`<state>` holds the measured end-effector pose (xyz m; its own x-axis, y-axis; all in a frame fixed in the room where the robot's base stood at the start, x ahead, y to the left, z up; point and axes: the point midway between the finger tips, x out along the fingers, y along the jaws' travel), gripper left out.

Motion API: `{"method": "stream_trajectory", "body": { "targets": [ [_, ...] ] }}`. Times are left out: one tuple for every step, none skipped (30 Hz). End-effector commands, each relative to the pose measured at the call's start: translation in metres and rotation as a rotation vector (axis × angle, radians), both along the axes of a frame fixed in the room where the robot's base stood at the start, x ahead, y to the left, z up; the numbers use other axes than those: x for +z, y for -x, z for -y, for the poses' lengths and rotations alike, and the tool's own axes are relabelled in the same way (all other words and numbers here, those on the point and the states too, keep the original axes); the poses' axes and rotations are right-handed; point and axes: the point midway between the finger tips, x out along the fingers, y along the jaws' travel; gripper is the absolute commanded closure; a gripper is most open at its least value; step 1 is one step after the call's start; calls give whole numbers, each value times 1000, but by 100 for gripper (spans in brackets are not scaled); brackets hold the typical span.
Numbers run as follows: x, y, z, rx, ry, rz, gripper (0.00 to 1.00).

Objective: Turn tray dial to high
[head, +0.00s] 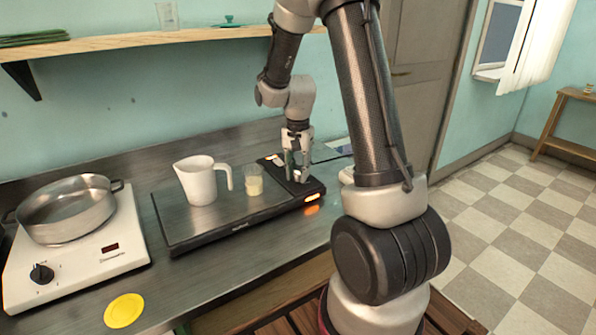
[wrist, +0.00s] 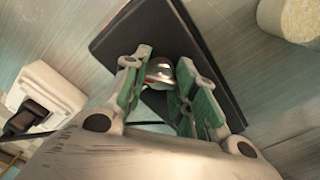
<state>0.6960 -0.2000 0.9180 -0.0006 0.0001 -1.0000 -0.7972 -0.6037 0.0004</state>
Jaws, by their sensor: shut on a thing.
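The warming tray (head: 215,222) is a flat dark slab on the steel counter, with a raised black control strip (head: 313,188) at its right end and a lit orange light (head: 312,197) on its front edge. My gripper (head: 297,178) points down over this strip. In the wrist view the tray dial (wrist: 160,70), a shiny silver knob with a small reddish mark, sits between the green-padded fingers (wrist: 160,85), which are shut on it. The fingers hide most of the dial in the head view. I cannot read its setting.
A white jug (head: 199,181) and a small beaker with pale yellow contents (head: 254,184) stand on the tray, left of my gripper. A steel pan (head: 68,212) sits on a white hot plate (head: 75,265) at the left. A yellow disc (head: 124,310) lies in front. A wooden shelf (head: 150,40) runs above.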

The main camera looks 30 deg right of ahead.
Motion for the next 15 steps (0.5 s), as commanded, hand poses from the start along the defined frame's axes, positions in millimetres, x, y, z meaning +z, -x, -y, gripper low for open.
{"method": "stream_trajectory", "body": {
  "targets": [
    [1, -1, 0, -33, 0, 3, 96],
    [1, -1, 0, -55, 0, 3, 96],
    [1, -1, 0, -82, 0, 3, 96],
    [1, -1, 0, -102, 0, 3, 96],
    [1, -1, 0, -121, 0, 3, 96],
    [1, -1, 0, -144, 0, 3, 96],
    [1, -1, 0, -160, 0, 3, 96],
    [1, -1, 0, -175, 0, 3, 96],
    [1, -1, 0, -193, 0, 3, 96],
    [1, -1, 0, -206, 1, 3, 96],
    [1, -1, 0, -217, 1, 3, 96],
    [1, -1, 0, -230, 1, 3, 96],
    [1, -1, 0, -240, 1, 3, 96],
    [1, -1, 0, -247, 1, 3, 96],
    [1, -1, 0, -255, 1, 3, 96]
  ]
}}
